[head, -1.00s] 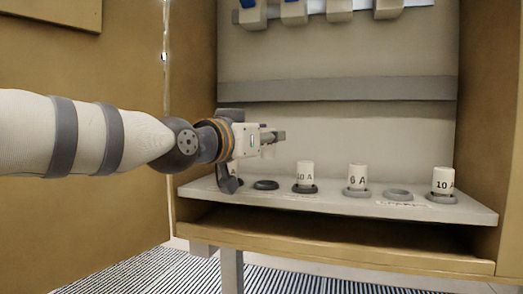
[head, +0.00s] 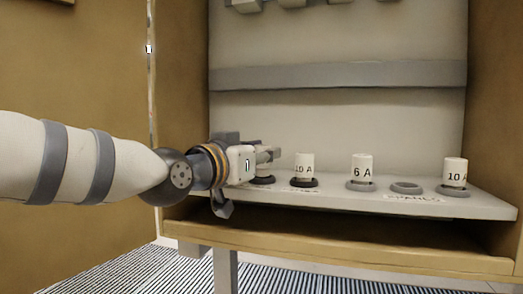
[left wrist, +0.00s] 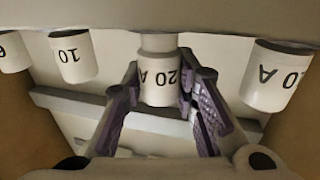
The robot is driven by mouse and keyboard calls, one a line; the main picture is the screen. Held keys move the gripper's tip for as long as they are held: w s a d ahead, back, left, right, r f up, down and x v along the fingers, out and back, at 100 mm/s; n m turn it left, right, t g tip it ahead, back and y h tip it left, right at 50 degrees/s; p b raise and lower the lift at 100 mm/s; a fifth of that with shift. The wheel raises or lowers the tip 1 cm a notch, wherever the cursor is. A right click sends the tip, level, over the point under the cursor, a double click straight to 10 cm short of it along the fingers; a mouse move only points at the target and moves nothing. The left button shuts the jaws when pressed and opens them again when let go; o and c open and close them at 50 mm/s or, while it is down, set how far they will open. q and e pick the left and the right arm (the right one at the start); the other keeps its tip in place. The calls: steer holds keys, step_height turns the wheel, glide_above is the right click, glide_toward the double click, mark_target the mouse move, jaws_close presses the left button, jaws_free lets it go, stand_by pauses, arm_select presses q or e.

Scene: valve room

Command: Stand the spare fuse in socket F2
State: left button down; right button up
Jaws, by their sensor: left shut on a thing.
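My left gripper (head: 266,154) is shut on a white fuse marked 20 A. In the left wrist view the fuse (left wrist: 158,80) sits between the two dark fingers (left wrist: 158,84), its label upside down in the picture. In the head view the fuse's lower part (head: 263,170) shows below the fingertips, upright at the dark ring socket (head: 262,181), second from the left. I cannot tell whether it is fully seated. The socket's label is not readable. The row's leftmost place is hidden behind my gripper in the head view. My right gripper is not in view.
A fuse marked 10 A (head: 304,165) stands just right of my gripper. Farther right are a 6 A fuse (head: 361,167), an empty grey ring (head: 406,188) and another 10 A fuse (head: 454,170). In the wrist view another fuse (left wrist: 275,77) stands close on the right.

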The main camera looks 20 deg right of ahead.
arm_select(q)
steer(key=shift+r, duration=0.1)
stand_by(0.3)
steer(key=shift+s, duration=0.1)
stand_by(0.7)
steer(key=shift+p, duration=0.3)
steer(key=shift+f, duration=0.65)
steer(key=c, duration=1.6)
jaws_free()
steer(key=shift+o, duration=0.2)
